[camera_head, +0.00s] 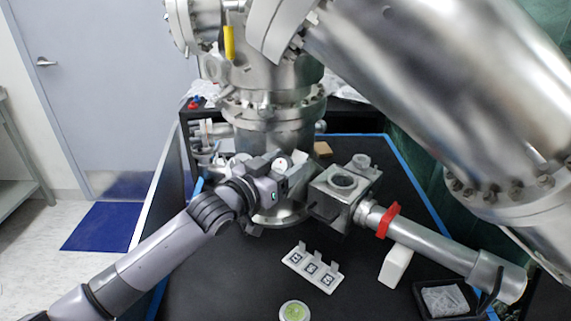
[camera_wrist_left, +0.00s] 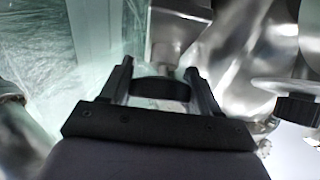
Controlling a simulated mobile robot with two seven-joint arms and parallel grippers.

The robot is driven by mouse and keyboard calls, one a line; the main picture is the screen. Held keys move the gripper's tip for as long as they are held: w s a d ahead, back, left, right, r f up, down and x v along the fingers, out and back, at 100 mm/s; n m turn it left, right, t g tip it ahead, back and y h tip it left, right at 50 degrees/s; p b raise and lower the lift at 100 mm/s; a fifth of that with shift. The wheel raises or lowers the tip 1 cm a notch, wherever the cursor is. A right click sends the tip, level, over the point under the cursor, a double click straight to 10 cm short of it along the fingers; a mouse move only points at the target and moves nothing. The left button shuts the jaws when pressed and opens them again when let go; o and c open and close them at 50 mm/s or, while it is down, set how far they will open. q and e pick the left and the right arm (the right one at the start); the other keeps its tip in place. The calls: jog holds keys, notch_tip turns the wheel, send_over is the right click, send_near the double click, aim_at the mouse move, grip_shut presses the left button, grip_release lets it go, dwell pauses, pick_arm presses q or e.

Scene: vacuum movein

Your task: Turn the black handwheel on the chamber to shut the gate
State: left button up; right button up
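The steel chamber (camera_head: 270,130) stands on the black table in the head view. My left arm reaches in from the left, with its gripper (camera_head: 280,162) at the chamber's lower front. In the left wrist view the black handwheel (camera_wrist_left: 160,89) lies between the two fingers of my left gripper (camera_wrist_left: 160,78). The wheel fills the gap, and its edges appear to meet both fingers. I cannot make out the wheel in the head view, where the gripper covers that area. My right gripper is not in view.
A steel box with a round port (camera_head: 342,182) joins a tube with a red clamp (camera_head: 388,220) at the right. A white marker bracket (camera_head: 312,268), a green-topped round dish (camera_head: 294,311) and a black tray (camera_head: 418,290) lie in front. Another black knob (camera_wrist_left: 298,108) shows in the wrist view.

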aim_at(278, 170)
pick_arm(q)
jog(key=shift+d+m+g+h+b, duration=0.1)
jog(key=shift+m+g+h+b, duration=0.2)
jog(key=shift+m+g+h, duration=0.5)
jog(key=shift+m+t, duration=0.3)
jog(key=o, duration=1)
jog(key=shift+c, duration=0.2)
jog(key=shift+s, duration=0.1)
jog(key=shift+b+v, duration=0.3)
jog(key=shift+v, duration=3.25)
jog(key=shift+r, duration=0.1)
